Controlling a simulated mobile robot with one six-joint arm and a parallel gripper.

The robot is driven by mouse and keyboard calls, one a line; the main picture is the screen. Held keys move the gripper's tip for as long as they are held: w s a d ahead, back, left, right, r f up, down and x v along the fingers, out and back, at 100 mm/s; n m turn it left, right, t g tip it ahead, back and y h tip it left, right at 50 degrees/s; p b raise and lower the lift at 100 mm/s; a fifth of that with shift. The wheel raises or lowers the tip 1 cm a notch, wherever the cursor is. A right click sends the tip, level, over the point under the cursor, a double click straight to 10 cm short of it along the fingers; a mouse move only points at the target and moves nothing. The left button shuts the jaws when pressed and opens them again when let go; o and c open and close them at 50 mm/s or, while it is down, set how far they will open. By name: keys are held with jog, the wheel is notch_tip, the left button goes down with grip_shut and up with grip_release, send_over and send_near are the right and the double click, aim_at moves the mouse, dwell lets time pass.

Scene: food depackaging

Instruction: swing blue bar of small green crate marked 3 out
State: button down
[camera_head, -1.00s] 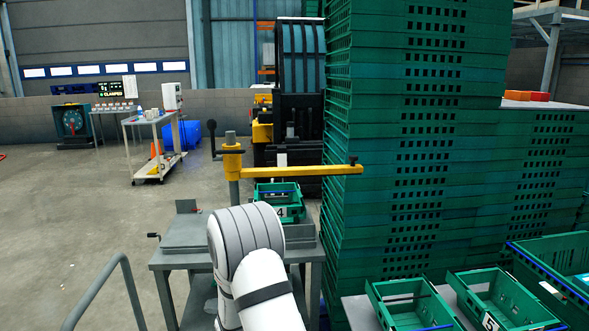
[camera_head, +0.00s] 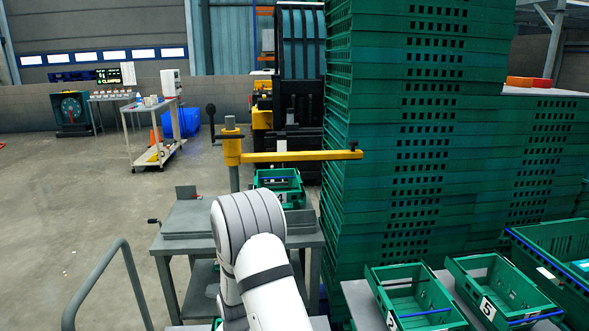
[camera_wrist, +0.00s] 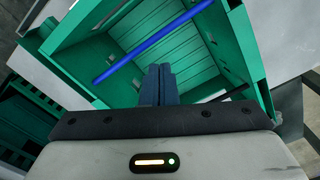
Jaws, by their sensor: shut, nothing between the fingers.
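In the wrist view a small green crate (camera_wrist: 92,50) lies open below my gripper, with a slatted inside. A blue bar (camera_wrist: 150,44) runs diagonally across it, from lower left to upper right. No number shows on this crate, so I cannot tell if it is the one marked 3. My gripper (camera_wrist: 158,72) is shut and empty, its fingertips over the crate, just below the bar in the picture. I cannot tell if they touch anything. In the head view my arm hides my gripper; a sliver of green (camera_head: 217,324) shows beside the arm at the bottom edge.
Green crates marked 2 (camera_head: 408,278) and 5 (camera_head: 512,282) stand at the lower right, beside a larger crate (camera_head: 555,245). A crate marked 4 (camera_head: 280,180) sits on a grey table (camera_head: 190,242) under a yellow arm (camera_head: 300,156). A tall green crate stack (camera_head: 350,140) rises behind.

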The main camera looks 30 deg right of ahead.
jog(key=shift+f, duration=0.2)
jog(key=shift+f+b, duration=1)
jog(key=shift+f, duration=0.15)
jog(key=shift+s+a, duration=0.25)
jog(key=shift+s, duration=0.3)
jog(key=shift+r, duration=0.15)
jog(key=shift+s+a+r+p, duration=0.15)
jog(key=shift+s+r+p, duration=0.2)
jog(key=shift+r, duration=0.2)
jog(key=shift+s, duration=0.1)
